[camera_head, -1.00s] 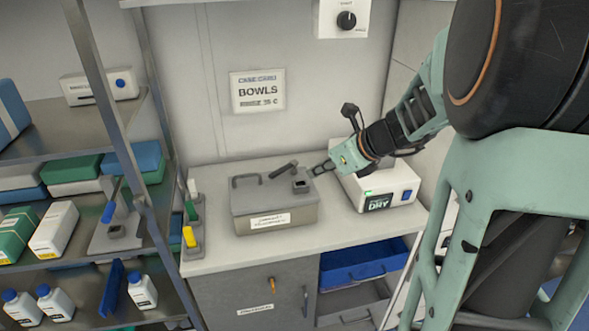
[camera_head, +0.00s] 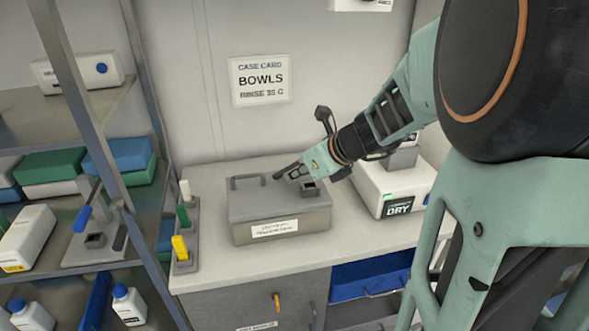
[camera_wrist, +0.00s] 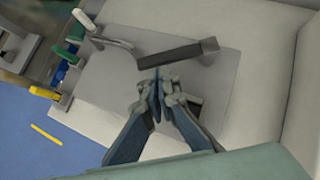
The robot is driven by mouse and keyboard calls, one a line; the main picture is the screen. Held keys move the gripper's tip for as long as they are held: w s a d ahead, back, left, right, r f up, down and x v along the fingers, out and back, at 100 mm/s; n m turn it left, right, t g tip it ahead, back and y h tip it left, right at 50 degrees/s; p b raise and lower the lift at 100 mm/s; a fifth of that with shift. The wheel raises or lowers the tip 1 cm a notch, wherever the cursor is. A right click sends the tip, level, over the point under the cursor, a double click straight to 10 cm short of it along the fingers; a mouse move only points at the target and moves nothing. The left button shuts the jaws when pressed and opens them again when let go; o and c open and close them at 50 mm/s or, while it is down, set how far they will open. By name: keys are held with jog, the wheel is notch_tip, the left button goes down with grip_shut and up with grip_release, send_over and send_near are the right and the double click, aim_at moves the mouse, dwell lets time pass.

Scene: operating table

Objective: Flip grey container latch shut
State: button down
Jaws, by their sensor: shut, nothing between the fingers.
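The grey container (camera_head: 280,211) sits on the counter with its lid on, a bar handle at the lid's left and a white label on its front. Its dark latch lever (camera_head: 287,171) sticks up at a tilt over the lid. A small latch block (camera_head: 311,188) is at the lid's right. My gripper (camera_head: 303,172) is above the lid beside the lever. In the wrist view the lever (camera_wrist: 178,53) lies just beyond my shut, empty fingertips (camera_wrist: 158,80). Whether they touch it, I cannot tell. The fingers partly hide the block there.
A white dryer box (camera_head: 386,192) stands right of the container, below my arm. A stand with coloured levers (camera_head: 182,235) is close on the left. Shelves with bottles and boxes fill the far left. A blue drawer (camera_head: 369,282) stands open below the counter.

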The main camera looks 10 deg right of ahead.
jog(key=shift+w+a, duration=0.1)
jog(key=shift+w, duration=0.05)
jog(key=shift+a, duration=0.1)
jog(key=shift+w+a+r+p, duration=0.1)
jog(key=shift+w+a+p, duration=0.25)
jog(key=shift+a+p, duration=0.2)
jog(key=shift+w+a, duration=0.15)
jog(key=shift+s+d, duration=0.4)
jog(key=shift+d, duration=0.35)
jog(key=shift+s+d, duration=0.1)
